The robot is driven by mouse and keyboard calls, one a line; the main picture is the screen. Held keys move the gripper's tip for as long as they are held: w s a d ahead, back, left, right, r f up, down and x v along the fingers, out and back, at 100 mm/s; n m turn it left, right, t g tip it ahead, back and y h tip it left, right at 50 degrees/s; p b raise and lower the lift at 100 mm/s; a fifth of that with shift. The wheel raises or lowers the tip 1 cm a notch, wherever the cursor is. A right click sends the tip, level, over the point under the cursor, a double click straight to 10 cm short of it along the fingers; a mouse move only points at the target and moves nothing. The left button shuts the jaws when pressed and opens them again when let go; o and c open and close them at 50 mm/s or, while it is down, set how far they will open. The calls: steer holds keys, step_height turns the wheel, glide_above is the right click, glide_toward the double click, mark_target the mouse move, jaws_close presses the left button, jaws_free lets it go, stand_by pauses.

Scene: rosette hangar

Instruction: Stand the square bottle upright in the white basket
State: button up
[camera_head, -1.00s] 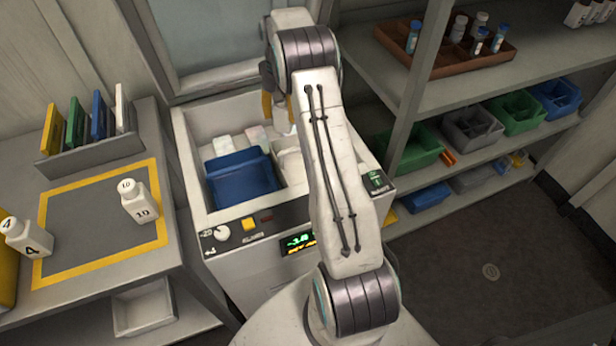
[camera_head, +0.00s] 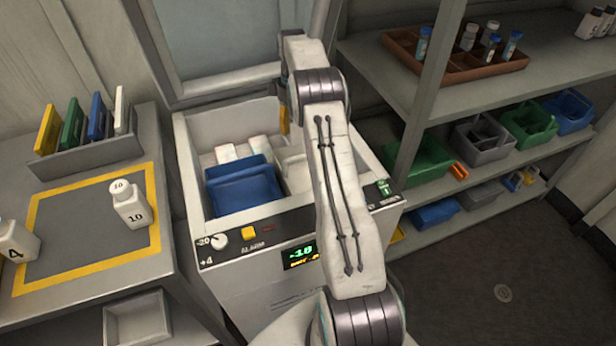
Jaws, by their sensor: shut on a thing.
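My gripper (camera_head: 284,120) is mostly hidden behind my arm, over the open chest freezer (camera_head: 186,165); only part of a yellow finger shows. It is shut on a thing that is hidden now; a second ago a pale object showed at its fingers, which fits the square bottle. A white basket (camera_head: 297,172) shows partly in the freezer, right of a blue basket (camera_head: 245,190), and my arm covers its right side. I cannot see what stands in it.
White bottles marked 10 (camera_head: 130,205) and 4 (camera_head: 17,243) stand on the left table. A rack (camera_head: 95,155) holds coloured panels. White packs (camera_head: 226,153) lie behind the blue basket. Shelves at right hold a brown tray (camera_head: 465,75) and coloured bins.

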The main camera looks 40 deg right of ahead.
step_height(320, 180, down, 10)
steer(key=p, duration=0.1)
steer(key=shift+r, duration=0.2)
stand_by(0.3)
steer(key=shift+f+b, duration=0.3)
steer(key=shift+f, duration=0.3)
steer(key=o, duration=1.2)
steer(key=shift+o, duration=0.2)
